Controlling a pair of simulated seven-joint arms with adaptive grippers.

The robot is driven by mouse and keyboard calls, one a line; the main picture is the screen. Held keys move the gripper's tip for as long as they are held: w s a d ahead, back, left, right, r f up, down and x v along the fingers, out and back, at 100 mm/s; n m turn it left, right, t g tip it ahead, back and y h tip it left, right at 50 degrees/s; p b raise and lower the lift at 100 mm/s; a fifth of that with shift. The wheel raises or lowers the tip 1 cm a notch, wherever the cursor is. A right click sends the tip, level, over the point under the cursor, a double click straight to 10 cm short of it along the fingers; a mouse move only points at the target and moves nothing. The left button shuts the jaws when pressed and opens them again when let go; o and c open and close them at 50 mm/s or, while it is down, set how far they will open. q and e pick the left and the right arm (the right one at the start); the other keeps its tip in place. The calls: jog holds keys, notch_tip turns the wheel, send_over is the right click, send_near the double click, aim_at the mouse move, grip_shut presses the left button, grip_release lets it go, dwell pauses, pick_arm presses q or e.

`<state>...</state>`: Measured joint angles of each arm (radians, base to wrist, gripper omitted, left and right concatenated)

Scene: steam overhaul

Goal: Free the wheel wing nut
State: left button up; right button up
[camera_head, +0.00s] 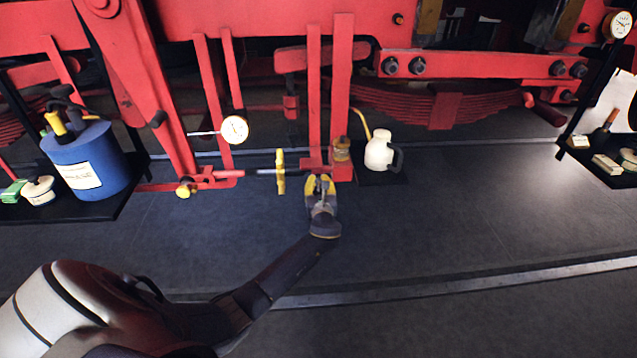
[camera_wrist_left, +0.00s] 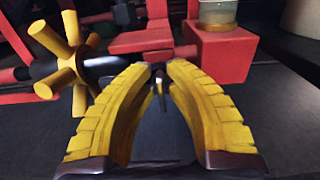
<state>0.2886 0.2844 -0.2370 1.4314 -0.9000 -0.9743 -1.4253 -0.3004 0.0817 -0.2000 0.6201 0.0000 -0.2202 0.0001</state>
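The wheel wing nut appears to be the yellow spoked wheel (camera_head: 281,172) on a dark horizontal rod, left of the red bracket in the head view. In the left wrist view the yellow wheel (camera_wrist_left: 66,62) shows at the upper left, with several stubby spokes. My left gripper (camera_head: 320,180) is just right of the wheel, in front of the bracket's foot, and apart from the wheel. In the left wrist view its yellow fingers (camera_wrist_left: 159,75) come close together at the tips around a small silver pin-like piece (camera_wrist_left: 159,90). My right gripper is not in view.
A red bracket (camera_head: 341,110) stands behind the gripper, with a small jar (camera_head: 342,149) on it. A white oil can (camera_head: 379,152) is to the right. A blue canister (camera_head: 88,158) stands on the left shelf. A dial gauge (camera_head: 234,129) is at upper left. The floor in front is clear.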

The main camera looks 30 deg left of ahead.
pick_arm(q)
grip_shut()
jog(key=shift+a+r+n, duration=0.1)
jog(key=shift+n, duration=0.6)
jog(key=n, duration=0.3)
jog(key=shift+s+a, duration=0.1)
jog(key=shift+a, duration=0.1)
jog(key=shift+s+a+f+n, duration=0.1)
jog(key=shift+f+n, duration=0.15)
jog(key=shift+n, duration=2.65)
jog(key=shift+s+a+f+n, duration=0.15)
jog(key=shift+f+n, duration=0.15)
jog(key=shift+n, duration=2.6)
jog(key=shift+a+f+n, duration=0.1)
jog(key=shift+f+n, duration=0.15)
jog(key=shift+n, duration=2.65)
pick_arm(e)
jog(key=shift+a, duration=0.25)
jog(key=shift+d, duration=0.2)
